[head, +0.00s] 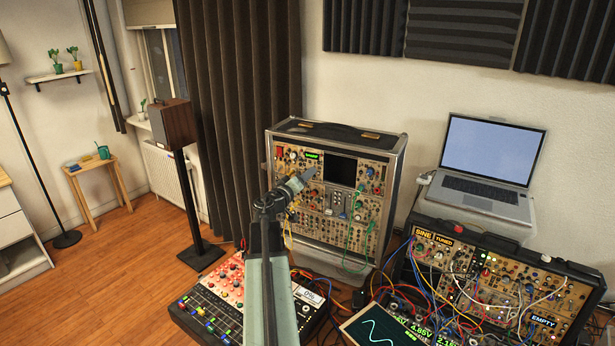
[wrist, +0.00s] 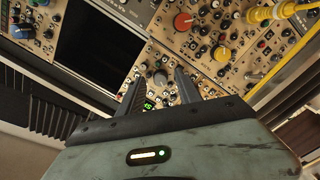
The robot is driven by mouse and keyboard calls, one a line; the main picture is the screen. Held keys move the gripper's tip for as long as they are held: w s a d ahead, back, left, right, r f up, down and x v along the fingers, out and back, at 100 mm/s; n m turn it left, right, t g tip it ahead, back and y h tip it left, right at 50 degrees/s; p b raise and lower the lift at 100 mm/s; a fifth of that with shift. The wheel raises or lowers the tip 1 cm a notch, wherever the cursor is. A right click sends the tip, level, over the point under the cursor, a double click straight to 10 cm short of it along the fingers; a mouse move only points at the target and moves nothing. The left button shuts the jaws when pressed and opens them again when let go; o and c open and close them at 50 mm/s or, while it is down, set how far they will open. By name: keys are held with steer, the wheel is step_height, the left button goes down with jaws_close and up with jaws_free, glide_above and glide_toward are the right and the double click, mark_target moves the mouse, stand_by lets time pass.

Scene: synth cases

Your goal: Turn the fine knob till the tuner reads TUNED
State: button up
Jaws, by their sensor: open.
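My gripper (head: 304,178) is in front of the upper left of the upright rack case (head: 398,165). In the wrist view its two fingers (wrist: 159,76) are apart with nothing held between them. A small grey knob (wrist: 160,78) shows between the fingertips; I cannot tell whether they touch it. I cannot tell which knob is the fine one. A small green display (head: 312,155) is lit on the rack, its text too small to read.
The right-hand synth case (head: 480,275) is crowded with patch cables. A laptop (head: 488,160) stands behind it. A red and black mixer (head: 215,300) lies below my arm. A dark screen (wrist: 97,48) is left of the fingers, yellow cables (wrist: 270,12) to the right.

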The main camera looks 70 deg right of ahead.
steer(key=shift+d, duration=0.4)
jaws_close()
steer(key=shift+s, duration=0.1)
steer(key=n+b, duration=0.1)
steer(key=n, duration=1.1)
steer(key=shift+a, duration=0.15)
steer(key=shift+n, duration=0.3)
